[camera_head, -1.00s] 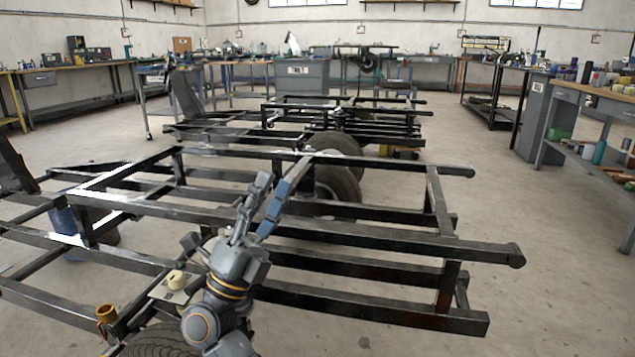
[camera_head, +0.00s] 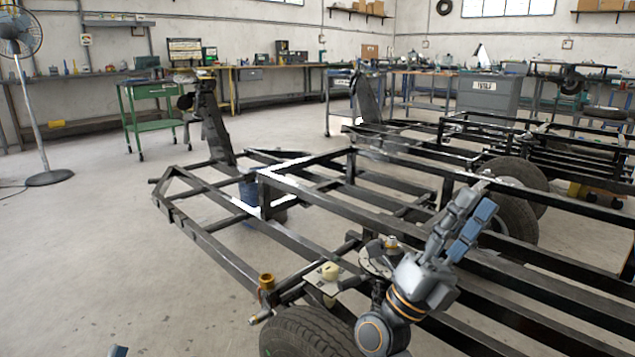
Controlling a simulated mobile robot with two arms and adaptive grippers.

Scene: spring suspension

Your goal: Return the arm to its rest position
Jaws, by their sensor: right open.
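My right gripper (camera_head: 476,207) is in the right half of the head view, raised over the black trailer frame (camera_head: 318,205). Its two fingers point up and to the right, open, with nothing between them. My right arm comes up from the bottom edge. A small blue-grey tip (camera_head: 118,351) at the bottom edge, left of centre, looks like part of my left gripper; the rest is out of view. Left of my right wrist are a brass-coloured cup (camera_head: 266,282), a cream knob on a plate (camera_head: 330,271) and a second small knob (camera_head: 391,242). My right arm hides part of the frame.
A tyre (camera_head: 305,335) is under the near frame, and another wheel (camera_head: 517,205) stands behind my gripper. A fan (camera_head: 30,95) and green cart (camera_head: 155,110) stand far left. The floor at left is clear.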

